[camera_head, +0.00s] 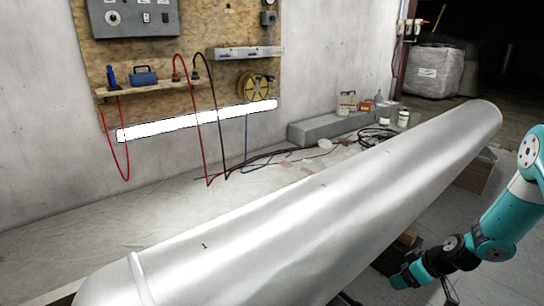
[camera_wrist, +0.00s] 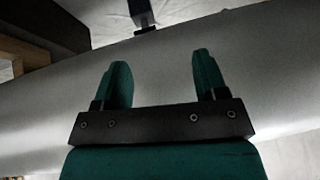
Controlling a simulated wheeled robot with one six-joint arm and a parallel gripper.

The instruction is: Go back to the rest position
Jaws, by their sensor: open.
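My teal arm comes in at the right of the head view and bends down beside the large grey metal pipe (camera_head: 300,220). Its end is low, on the near side of the pipe, and the fingers cannot be made out there. In the wrist view my gripper (camera_wrist: 160,70) shows two teal fingers standing well apart. Nothing is between them. The pipe's smooth grey side (camera_wrist: 50,100) fills the view behind the fingers; I cannot tell the gap to it.
A dark post (camera_wrist: 142,14) stands beyond the fingers. A wooden block (camera_head: 478,174) is under the pipe's far end. A tool board (camera_head: 190,30), a grey beam (camera_head: 325,125) and a white sack (camera_head: 434,72) are behind the pipe.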

